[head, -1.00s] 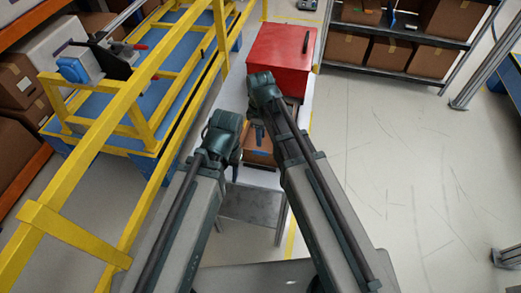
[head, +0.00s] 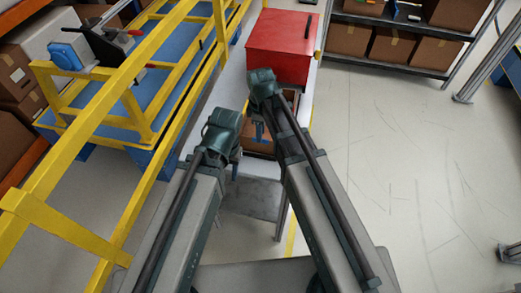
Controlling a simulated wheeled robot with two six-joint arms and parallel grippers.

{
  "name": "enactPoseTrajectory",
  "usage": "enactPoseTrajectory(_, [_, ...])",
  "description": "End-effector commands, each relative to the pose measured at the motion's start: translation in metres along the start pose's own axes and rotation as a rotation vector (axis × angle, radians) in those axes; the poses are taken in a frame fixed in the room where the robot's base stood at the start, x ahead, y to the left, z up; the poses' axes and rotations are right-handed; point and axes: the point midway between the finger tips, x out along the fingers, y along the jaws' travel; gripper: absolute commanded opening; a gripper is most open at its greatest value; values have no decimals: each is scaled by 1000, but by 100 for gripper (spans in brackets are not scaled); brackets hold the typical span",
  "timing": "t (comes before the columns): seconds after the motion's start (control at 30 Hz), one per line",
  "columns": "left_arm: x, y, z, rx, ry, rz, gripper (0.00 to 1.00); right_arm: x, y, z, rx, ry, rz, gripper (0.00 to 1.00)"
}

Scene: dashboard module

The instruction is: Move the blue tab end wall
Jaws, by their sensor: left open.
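A piece with a blue tab (head: 68,56) on a pale grey wall sits on the yellow frame at the upper left, beside a black part with a red handle; I cannot tell for sure that this is the end wall. My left gripper (head: 235,168) is open and points down near the middle, over the narrow white bench; its fingers are small and partly hidden. My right gripper (head: 259,132) is beyond it to the right, above a brown box; its fingers are too small to read. Both grippers are well apart from the blue-tabbed piece.
A yellow guard rail (head: 120,90) stands between my arms and the blue-tabbed piece. A red box (head: 279,45) sits at the bench's far end. A brown box (head: 258,147) lies under my grippers.

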Motion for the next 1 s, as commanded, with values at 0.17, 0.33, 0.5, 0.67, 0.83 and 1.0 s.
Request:
enactPoseTrajectory(0.17, [33, 3, -2, 0, 0, 0, 50, 33, 0, 0, 0, 0, 0, 36])
enactPoseTrajectory(0.33, [56, 5, -3, 0, 0, 0, 50, 56, 0, 0, 0, 0, 0, 36])
enactPoseTrajectory(0.5, [69, 7, -4, 0, 0, 0, 50, 69, 0, 0, 0, 0, 0, 36])
enactPoseTrajectory(0.67, [70, 7, -4, 0, 0, 0, 50, 71, 0, 0, 0, 0, 0, 36])
enactPoseTrajectory(0.83, [69, 7, -4, 0, 0, 0, 50, 70, 0, 0, 0, 0, 0, 36])
enactPoseTrajectory(1.0, [69, 7, -4, 0, 0, 0, 50, 70, 0, 0, 0, 0, 0, 9])
